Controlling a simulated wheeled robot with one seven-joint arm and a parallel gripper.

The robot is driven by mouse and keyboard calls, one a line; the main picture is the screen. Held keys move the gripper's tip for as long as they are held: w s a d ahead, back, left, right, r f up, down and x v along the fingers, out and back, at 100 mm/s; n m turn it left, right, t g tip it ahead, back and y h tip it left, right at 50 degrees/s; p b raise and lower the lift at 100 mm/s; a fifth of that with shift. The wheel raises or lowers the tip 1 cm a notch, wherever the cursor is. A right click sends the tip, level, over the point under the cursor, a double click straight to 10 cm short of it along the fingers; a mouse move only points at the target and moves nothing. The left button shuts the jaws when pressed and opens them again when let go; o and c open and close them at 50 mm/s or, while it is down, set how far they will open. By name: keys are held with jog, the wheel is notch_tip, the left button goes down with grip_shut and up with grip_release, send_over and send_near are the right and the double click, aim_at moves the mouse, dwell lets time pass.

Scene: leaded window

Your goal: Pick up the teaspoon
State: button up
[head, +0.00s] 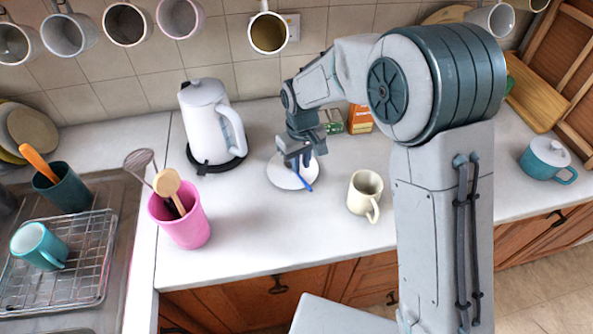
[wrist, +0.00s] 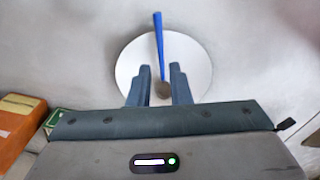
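The teaspoon has a blue handle (head: 306,185) and lies across a white saucer (head: 281,175) on the worktop. In the wrist view, the teaspoon (wrist: 158,42) points away from me, with its handle end over the far rim of the saucer (wrist: 198,62). Its dull metal bowl is nearer my gripper. My gripper (wrist: 160,68) is open over the saucer, with one finger on each side of the spoon and a gap on both sides. In the head view, my gripper (head: 297,160) points down and hides part of the spoon. Contact with the saucer cannot be told.
A white kettle (head: 205,115) stands left of the saucer, and a cream mug (head: 364,190) stands to the right. A pink pot with utensils (head: 182,225) is at front left. Small boxes (head: 360,119) stand behind my gripper. Mugs hang above. Worktop in front of the saucer is clear.

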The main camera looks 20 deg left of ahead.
aim_at(300, 176)
jog(key=shift+f+p, duration=0.7)
jog(key=shift+f, duration=1.55)
grip_shut()
jog(key=shift+r, duration=0.2)
